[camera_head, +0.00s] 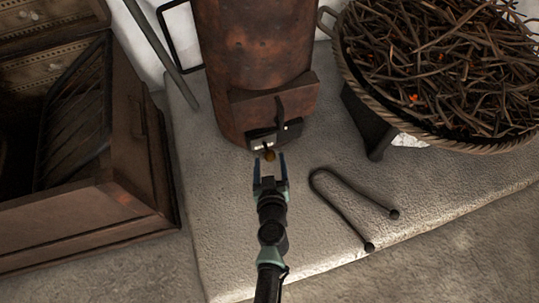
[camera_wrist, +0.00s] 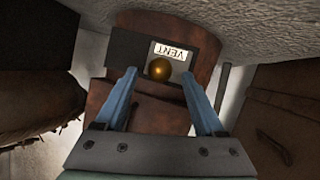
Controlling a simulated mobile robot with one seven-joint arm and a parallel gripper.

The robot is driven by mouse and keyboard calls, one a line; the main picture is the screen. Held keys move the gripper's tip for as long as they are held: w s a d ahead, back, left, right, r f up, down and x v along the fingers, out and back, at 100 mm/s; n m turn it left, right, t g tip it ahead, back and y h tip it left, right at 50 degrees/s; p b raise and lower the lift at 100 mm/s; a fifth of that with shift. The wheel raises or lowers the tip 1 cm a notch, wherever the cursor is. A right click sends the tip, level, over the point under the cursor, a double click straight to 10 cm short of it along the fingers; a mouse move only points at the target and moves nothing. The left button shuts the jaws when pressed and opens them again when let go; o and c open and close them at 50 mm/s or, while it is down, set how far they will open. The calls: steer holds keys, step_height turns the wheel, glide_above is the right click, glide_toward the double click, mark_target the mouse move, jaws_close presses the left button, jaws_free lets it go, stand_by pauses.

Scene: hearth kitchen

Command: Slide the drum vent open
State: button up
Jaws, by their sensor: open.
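The rusty brown drum (camera_head: 253,65) stands upright on the stone slab in the head view. Low on its front is the vent (camera_head: 274,136), a dark plate. In the wrist view the vent (camera_wrist: 170,55) shows a light panel with a "VENT" label, seen upside down, and a round brass knob (camera_wrist: 159,69). The knob also shows in the head view (camera_head: 270,155). My gripper (camera_head: 269,163) is open, just in front of the vent. In the wrist view its blue fingers (camera_wrist: 163,85) stand to either side of the knob, with gaps; I cannot tell how deep they reach.
A wide basket of twigs (camera_head: 440,70) stands on dark legs at the right. Tongs (camera_head: 345,200) lie on the slab (camera_head: 215,220) right of my arm. A wooden cabinet (camera_head: 140,150) stands at the left. A rod (camera_head: 160,50) leans behind it.

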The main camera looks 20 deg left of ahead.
mark_target(270, 160)
steer(key=shift+b+x, duration=0.4)
steer(key=shift+x, duration=1.35)
jaws_close()
